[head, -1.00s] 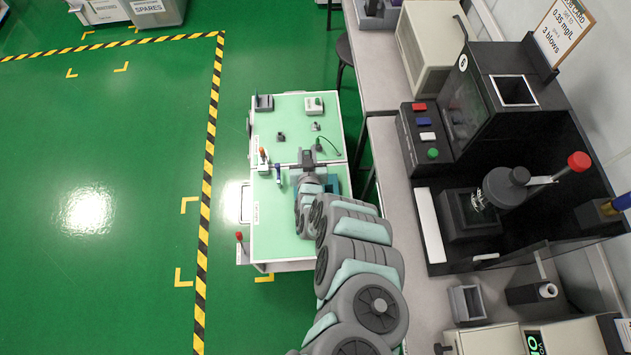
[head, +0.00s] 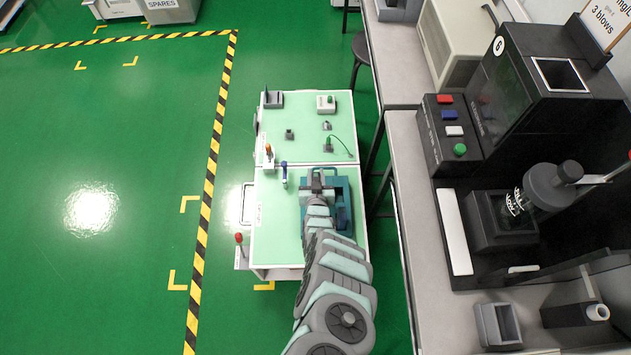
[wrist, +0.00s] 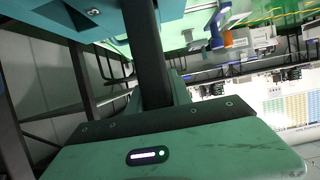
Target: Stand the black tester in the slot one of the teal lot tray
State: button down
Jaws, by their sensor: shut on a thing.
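The teal lot tray (head: 346,212) sits on the right side of the green-topped cart, partly covered by my arm. My gripper (head: 319,182) is over the tray's back left part, shut on the black tester. The held tester is hard to separate from the dark gripper in the head view. In the wrist view a dark upright bar stands before the green gripper body; I cannot tell whether it is a finger or the tester. The slots are mostly hidden, and I cannot tell whether the tester touches the tray.
A blue tester (head: 284,172) stands left of the tray, near an orange-topped tester (head: 268,158). A grey holder (head: 273,99), a small dark block (head: 289,134) and a box with a green button (head: 326,103) stand farther back. The bench (head: 408,225) is to the right.

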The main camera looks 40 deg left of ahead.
jog(key=f, duration=0.1)
jog(key=f+b, duration=0.2)
jog(key=shift+s+f, duration=0.25)
jog(key=shift+f, duration=0.15)
jog(key=shift+w+r, duration=0.15)
jog(key=shift+r, duration=0.05)
jog(key=shift+f, duration=0.2)
jog(key=c, duration=1.2)
grip_release()
jog(key=shift+o, duration=0.2)
jog(key=shift+r, duration=0.2)
jog(key=shift+s+d+r+p, duration=0.3)
jog(key=shift+r+p, duration=0.1)
jog(key=shift+p, duration=0.25)
jog(key=p+v, duration=0.6)
jog(key=v, duration=0.5)
jog(key=shift+f, duration=0.15)
